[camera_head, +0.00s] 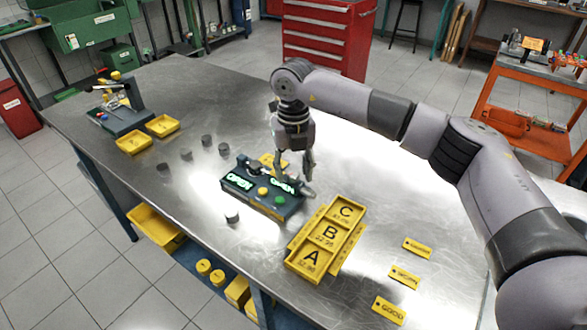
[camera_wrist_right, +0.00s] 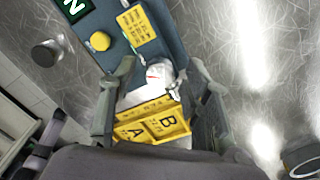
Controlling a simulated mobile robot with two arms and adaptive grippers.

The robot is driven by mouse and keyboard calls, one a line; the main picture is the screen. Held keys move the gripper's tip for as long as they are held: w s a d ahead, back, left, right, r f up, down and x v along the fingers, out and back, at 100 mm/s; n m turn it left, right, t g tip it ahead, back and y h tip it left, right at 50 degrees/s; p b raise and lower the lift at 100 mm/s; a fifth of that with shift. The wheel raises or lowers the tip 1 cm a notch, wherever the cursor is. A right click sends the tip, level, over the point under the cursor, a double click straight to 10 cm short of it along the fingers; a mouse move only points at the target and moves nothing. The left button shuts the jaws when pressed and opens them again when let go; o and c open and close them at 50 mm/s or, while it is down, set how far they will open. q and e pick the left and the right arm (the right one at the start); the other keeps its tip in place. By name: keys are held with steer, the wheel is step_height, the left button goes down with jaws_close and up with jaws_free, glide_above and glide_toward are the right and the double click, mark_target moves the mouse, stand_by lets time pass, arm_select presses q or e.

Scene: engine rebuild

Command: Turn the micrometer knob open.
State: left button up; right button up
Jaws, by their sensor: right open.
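A dark blue gauge box (camera_head: 245,195) with green displays reading OPEN stands on the steel bench. It carries a yellow button (camera_head: 262,191) and a green button (camera_head: 280,200) on top. My right gripper (camera_head: 300,178) is over the right end of the box, pointing down. In the right wrist view, its two fingers are apart (camera_wrist_right: 160,92). A pale rounded part with a red mark (camera_wrist_right: 158,74) shows between them at the end of the box; it looks like the micrometer knob, but I cannot tell whether a finger touches it. My left gripper is out of view.
A yellow tray marked A, B, C (camera_head: 328,235) stands right of the box. Several dark cylinders stand left of it, one (camera_head: 232,216) near its front. Yellow labels (camera_head: 404,277) lie at the right. Two small yellow trays (camera_head: 133,143) and a stand (camera_head: 128,118) are far left.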

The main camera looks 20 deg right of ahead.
mark_target(293, 173)
step_height(293, 173, up, 12)
stand_by(0.5)
